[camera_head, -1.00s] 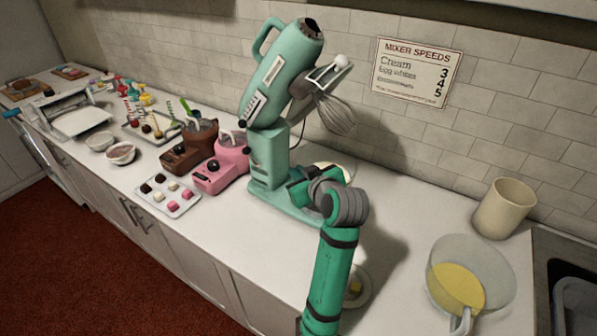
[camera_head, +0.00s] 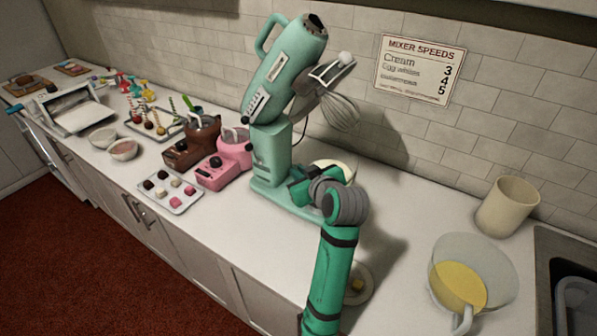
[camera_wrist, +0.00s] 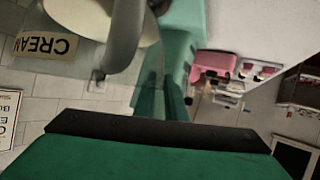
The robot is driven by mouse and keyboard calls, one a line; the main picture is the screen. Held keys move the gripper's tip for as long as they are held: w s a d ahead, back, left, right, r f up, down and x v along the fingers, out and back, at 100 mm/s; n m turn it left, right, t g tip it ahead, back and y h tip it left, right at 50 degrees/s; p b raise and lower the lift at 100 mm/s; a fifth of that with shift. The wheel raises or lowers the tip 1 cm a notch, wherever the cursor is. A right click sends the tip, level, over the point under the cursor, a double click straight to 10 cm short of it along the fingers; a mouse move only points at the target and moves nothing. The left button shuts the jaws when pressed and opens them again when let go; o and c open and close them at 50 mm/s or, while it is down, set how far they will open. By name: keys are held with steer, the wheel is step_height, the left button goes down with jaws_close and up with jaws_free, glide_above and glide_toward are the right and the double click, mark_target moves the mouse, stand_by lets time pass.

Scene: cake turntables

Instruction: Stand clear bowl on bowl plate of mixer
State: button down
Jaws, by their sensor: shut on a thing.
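The teal mixer (camera_head: 268,150) stands against the back of the counter, its head tilted up and its whisk (camera_head: 340,112) raised. Its base plate (camera_head: 268,194) runs right, partly hidden by my arm. The clear bowl, holding pale cream (camera_head: 335,165), is mostly hidden behind my gripper (camera_head: 302,190), over or on the base plate's right part. In the wrist view the clear bowl (camera_wrist: 92,58) shows its "CREAM" label and grey handle beside the teal mixer. My gripper is shut on the bowl at its handle; the fingertips are not clear. I cannot tell whether the bowl touches the plate.
Another clear bowl (camera_head: 490,262) with yellow contents and a beige pot (camera_head: 507,205) stand at right near the sink. A small plate (camera_head: 362,292) lies beside my arm. Pink (camera_head: 225,165) and brown (camera_head: 190,150) small mixers and a sweets tray (camera_head: 170,192) stand left.

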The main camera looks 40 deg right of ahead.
steer(key=c, duration=1.9)
jaws_free()
steer(key=shift+s+d+f, duration=0.2)
steer(key=shift+d+f, duration=0.1)
steer(key=shift+d, duration=0.15)
steer(key=shift+o, duration=0.8)
steer(key=shift+a+r, duration=0.1)
steer(key=shift+r, duration=0.1)
steer(key=v, duration=1)
steer(key=shift+s+r, duration=0.2)
steer(key=shift+s, duration=0.15)
